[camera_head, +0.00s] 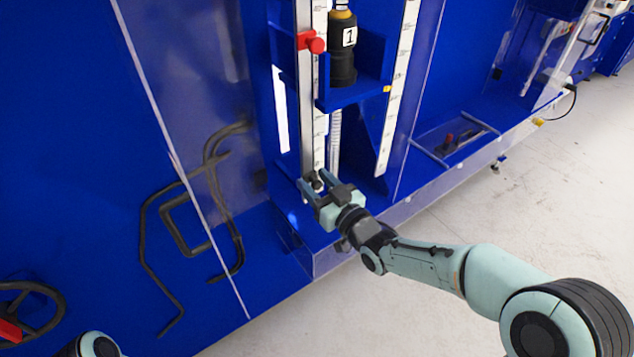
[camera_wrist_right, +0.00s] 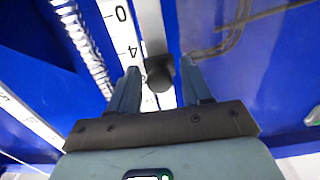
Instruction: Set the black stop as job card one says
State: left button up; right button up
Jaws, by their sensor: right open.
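The black stop (camera_head: 316,182) is a small dark knob low on the left white scale (camera_head: 306,120). In the right wrist view the black stop (camera_wrist_right: 158,76) sits beside a scale (camera_wrist_right: 122,35) marked 0 and 4. My right gripper (camera_head: 318,184) is open at the stop. In the wrist view its fingers (camera_wrist_right: 160,70) are on either side of the knob, with visible gaps. Contact cannot be told in the head view. A red stop (camera_head: 312,43) is higher on the same scale. No job card is readable. My left gripper is out of view.
A black and yellow cylinder labelled 1 (camera_head: 343,58) stands on a blue bracket (camera_head: 358,93) right of the scale. Another white scale (camera_head: 396,90) stands further right. Clear panels flank the bay. A handwheel (camera_head: 30,308) is at lower left. The floor (camera_head: 480,195) in front is free.

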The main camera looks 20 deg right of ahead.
aim_at(307, 128)
jog(key=shift+c, duration=0.3)
grip_shut()
notch_tip(307, 128, up, 13)
jog(key=p, duration=0.3)
jog(key=shift+f+p, duration=0.15)
jog(key=shift+p, duration=0.15)
grip_release()
jog(key=shift+o, duration=0.3)
jog(key=shift+f, duration=0.1)
